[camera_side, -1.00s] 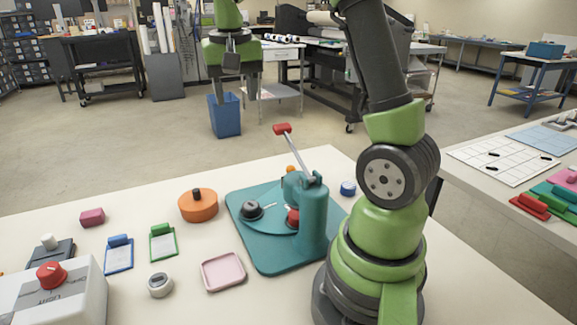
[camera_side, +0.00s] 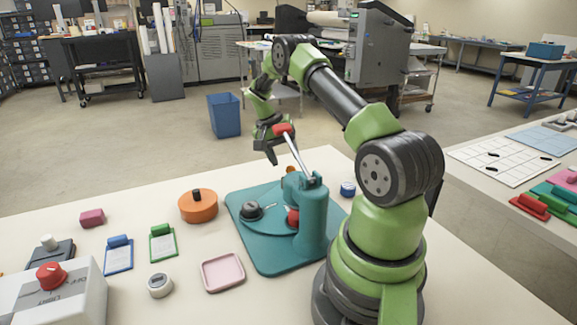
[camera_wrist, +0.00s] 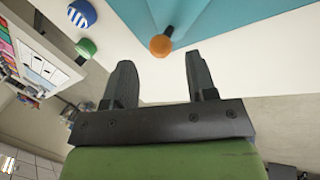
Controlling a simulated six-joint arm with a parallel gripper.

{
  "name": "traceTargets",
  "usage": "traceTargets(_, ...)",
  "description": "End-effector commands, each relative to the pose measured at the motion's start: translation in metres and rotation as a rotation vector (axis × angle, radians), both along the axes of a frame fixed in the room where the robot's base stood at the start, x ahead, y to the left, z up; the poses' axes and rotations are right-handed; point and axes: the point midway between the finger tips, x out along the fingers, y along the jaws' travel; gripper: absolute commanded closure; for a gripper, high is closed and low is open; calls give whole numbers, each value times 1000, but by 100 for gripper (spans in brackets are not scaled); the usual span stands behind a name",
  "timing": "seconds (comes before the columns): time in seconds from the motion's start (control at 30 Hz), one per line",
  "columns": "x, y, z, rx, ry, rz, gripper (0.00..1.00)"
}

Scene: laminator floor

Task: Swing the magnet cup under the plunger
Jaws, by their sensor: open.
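The teal press (camera_side: 313,220) stands on a teal base plate (camera_side: 283,262). Its lever has a red grip (camera_side: 282,129) and slants up to the left. A grey cup with a dark top (camera_side: 250,211) sits on the left of the round swing table (camera_side: 268,226). A red cup (camera_side: 292,217) is at the column, partly hidden by it. An orange knob (camera_side: 290,170) shows behind the press; in the wrist view it (camera_wrist: 160,45) sits on a dark stem, just beyond and between the fingertips. My gripper (camera_side: 270,151) is open and empty behind the lever grip; its fingers also show in the wrist view (camera_wrist: 161,65).
A blue round item (camera_side: 348,188) stands right of the press, with a green one (camera_wrist: 86,47) near it in the wrist view. An orange tin (camera_side: 198,206), pink tray (camera_side: 223,271) and tape roll (camera_side: 160,285) lie left and in front.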

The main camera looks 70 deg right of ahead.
Motion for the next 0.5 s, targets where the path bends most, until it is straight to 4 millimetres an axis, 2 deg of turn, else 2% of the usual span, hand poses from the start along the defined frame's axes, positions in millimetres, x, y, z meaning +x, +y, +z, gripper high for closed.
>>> traceTargets(0.1, -7, -1, -18, 3, 2, -1, 48)
traceTargets(0.2, -10, -3, -28, 3, 1, -1, 48)
traceTargets(0.5, -12, -4, -34, 1, -2, 0, 48)
